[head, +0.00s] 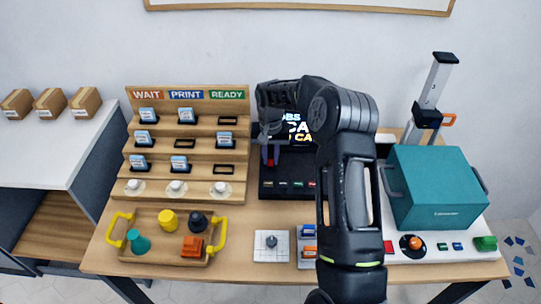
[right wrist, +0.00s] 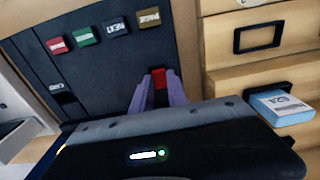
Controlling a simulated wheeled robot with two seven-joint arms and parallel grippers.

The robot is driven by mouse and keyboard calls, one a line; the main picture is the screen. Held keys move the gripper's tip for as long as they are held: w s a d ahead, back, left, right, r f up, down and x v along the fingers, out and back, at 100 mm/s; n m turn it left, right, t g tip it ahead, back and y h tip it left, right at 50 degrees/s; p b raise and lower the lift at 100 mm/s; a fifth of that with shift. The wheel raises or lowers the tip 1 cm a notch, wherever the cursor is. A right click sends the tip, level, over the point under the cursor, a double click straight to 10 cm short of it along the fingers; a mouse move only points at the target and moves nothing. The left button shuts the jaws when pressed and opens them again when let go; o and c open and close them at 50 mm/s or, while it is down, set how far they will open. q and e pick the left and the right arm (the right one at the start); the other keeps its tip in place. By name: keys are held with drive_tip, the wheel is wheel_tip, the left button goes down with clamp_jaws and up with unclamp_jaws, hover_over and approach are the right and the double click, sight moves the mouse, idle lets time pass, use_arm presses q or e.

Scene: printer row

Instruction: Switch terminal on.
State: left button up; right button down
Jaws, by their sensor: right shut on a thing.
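The terminal (head: 285,172) is a black unit at the middle of the table, right of the stepped wooden rack. Its screen (head: 297,128) is lit and shows white and yellow text, partly hidden by my right arm. Its panel (right wrist: 105,62) with several coloured buttons also shows in the right wrist view. My right gripper (head: 270,156) is at the terminal's left edge, fingers pointing down. In the right wrist view my right gripper (right wrist: 160,94) is shut on a small red part (right wrist: 159,80) beside the panel. Whether that part is fixed to the terminal is hidden. My left gripper is out of view.
The wooden rack (head: 187,94) with labelled cards stands close on the left. A tray (head: 160,257) with yellow handles holds coloured pieces in front of it. A teal box (head: 440,190) stands at right. A grey plate with a knob (head: 271,258) lies in front of the terminal.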

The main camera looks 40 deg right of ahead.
sight(270, 163)
drive_tip(key=c, duration=1.3)
unclamp_jaws()
drive_tip(key=shift+r, duration=0.1)
wheel_tip(270, 163, up, 8)
drive_tip(key=b, duration=0.1)
